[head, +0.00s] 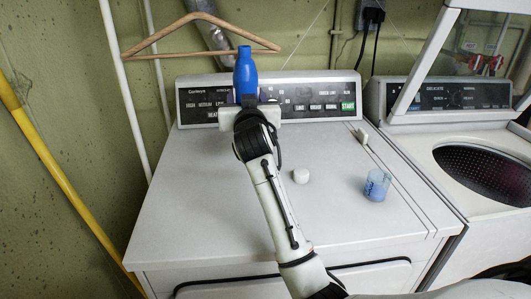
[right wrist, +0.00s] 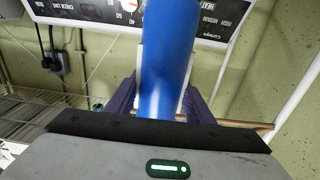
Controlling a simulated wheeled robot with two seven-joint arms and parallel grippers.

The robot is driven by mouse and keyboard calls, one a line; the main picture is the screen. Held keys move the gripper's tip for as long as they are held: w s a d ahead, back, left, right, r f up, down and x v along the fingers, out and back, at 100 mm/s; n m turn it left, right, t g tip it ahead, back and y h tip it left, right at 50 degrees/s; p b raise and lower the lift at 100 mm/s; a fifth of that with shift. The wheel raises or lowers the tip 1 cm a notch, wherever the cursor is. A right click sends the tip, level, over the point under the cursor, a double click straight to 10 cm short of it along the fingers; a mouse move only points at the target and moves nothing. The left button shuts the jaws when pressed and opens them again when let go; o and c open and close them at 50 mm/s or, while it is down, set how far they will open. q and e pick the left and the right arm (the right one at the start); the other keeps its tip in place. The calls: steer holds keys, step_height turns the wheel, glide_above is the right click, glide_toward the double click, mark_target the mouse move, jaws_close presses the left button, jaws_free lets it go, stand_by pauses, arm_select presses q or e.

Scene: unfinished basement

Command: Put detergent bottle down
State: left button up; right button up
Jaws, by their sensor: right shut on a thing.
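The blue detergent bottle (head: 246,72) is upright in front of the control panel, at the back of the white machine on the left. My right gripper (head: 247,98) is shut on the bottle; the arm hides its lower part. In the right wrist view the blue bottle (right wrist: 168,65) stands between the dark purple fingers (right wrist: 160,100). Whether its base touches the machine top (head: 200,190) cannot be told. My left gripper is not in view.
A clear cup with blue contents (head: 377,185), a round white cap (head: 300,176) and a small white piece (head: 362,136) are on the top, right of my arm. The top's left side is clear. An open washer (head: 430,150) stands at right; a wooden hanger (head: 160,40) hangs behind.

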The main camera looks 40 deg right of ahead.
steer(key=f, duration=0.5)
steer(key=shift+s, duration=0.2)
step_height(320, 180, down, 4)
steer(key=shift+f, duration=0.1)
arm_select(q)
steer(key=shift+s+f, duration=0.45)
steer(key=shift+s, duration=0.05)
steer(key=shift+b, duration=0.3)
arm_select(e)
steer(key=o, duration=1.2)
steer(key=shift+f, duration=0.2)
steer(key=shift+c, duration=0.2)
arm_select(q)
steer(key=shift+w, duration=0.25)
arm_select(e)
steer(key=o, duration=0.4)
steer(key=shift+c, duration=0.2)
